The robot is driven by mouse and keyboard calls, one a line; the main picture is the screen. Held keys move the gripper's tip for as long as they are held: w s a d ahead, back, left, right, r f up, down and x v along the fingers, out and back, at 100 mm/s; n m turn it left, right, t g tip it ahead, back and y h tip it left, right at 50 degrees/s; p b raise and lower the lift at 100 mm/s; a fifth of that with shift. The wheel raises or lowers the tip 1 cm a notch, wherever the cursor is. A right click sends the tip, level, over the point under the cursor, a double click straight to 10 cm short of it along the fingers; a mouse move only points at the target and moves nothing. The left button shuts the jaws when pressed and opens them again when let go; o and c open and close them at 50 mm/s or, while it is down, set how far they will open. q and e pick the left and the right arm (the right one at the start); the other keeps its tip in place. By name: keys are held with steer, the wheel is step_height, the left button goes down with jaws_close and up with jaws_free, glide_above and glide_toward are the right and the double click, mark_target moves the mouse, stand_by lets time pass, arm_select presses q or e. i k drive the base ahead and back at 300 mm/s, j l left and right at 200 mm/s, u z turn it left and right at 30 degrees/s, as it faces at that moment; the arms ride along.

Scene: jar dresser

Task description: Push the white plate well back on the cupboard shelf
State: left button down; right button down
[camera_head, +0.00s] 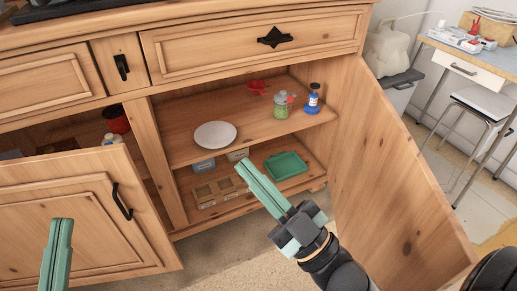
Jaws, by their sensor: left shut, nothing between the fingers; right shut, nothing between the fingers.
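The white plate (215,135) lies flat on the upper cupboard shelf (185,117), close to its front edge and toward the left side of the open compartment. My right gripper (241,167) is shut and empty. It points up and left toward the compartment, and in the picture its tips are below and right of the plate, apart from it. My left gripper (63,222) is shut and empty at the lower left, in front of the left cupboard door and far from the plate.
A red item (257,87), a green jar (280,106) and a blue bottle (312,100) stand right of the plate. A green tray (286,165) and small boxes sit on the lower shelf. The open right door (395,165) bounds the right side; the left door (85,215) stands ajar.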

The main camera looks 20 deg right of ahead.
mark_target(214, 134)
steer(key=i+z, duration=0.1)
steer(key=z, duration=0.25)
steer(key=i+z, duration=0.15)
steer(key=z, duration=0.25)
steer(key=i+z, duration=0.1)
steer(key=z, duration=0.25)
steer(key=i+j, duration=0.2)
